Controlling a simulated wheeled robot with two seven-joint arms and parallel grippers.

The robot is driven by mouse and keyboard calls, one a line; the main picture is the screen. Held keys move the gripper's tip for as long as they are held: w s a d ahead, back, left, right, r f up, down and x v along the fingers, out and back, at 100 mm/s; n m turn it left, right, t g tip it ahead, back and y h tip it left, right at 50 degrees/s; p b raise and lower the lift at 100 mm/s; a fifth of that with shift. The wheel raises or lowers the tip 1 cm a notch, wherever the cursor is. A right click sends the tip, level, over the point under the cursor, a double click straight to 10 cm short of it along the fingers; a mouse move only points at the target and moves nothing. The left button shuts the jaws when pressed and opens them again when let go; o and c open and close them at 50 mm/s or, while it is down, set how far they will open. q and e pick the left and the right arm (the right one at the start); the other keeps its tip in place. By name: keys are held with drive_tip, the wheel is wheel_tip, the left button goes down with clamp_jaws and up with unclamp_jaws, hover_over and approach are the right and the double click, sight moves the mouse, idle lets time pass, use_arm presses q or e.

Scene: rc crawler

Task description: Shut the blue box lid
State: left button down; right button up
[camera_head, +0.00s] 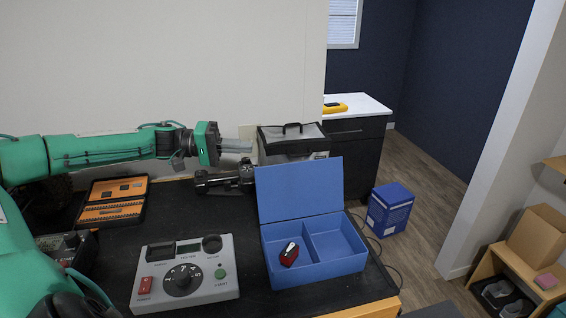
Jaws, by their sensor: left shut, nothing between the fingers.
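The blue box (337,260) stands near the right end of the black table. Its lid (300,188) is open and stands up at the back, leaning slightly backward. The box has two compartments; a small red and black object (289,254) sits in the left one, and the right one looks empty. My left gripper (246,146) is shut and empty, reaching in from the left. In the picture it is above and left of the lid, in front of the wall; it appears apart from the lid. My right gripper is not in view.
A grey control panel (212,288) lies left of the box. An open orange and black case (113,201) lies at the left. The table ends just right of the box.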

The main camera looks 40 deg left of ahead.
sight(299, 188)
use_arm(q)
drive_tip(key=w+d+f+p, duration=0.1)
drive_tip(key=w+d+p, duration=0.2)
drive_tip(key=d, duration=0.8)
drive_tip(key=shift+f+p, duration=0.35)
drive_tip(key=shift+p, duration=0.8)
drive_tip(key=shift+a, duration=0.1)
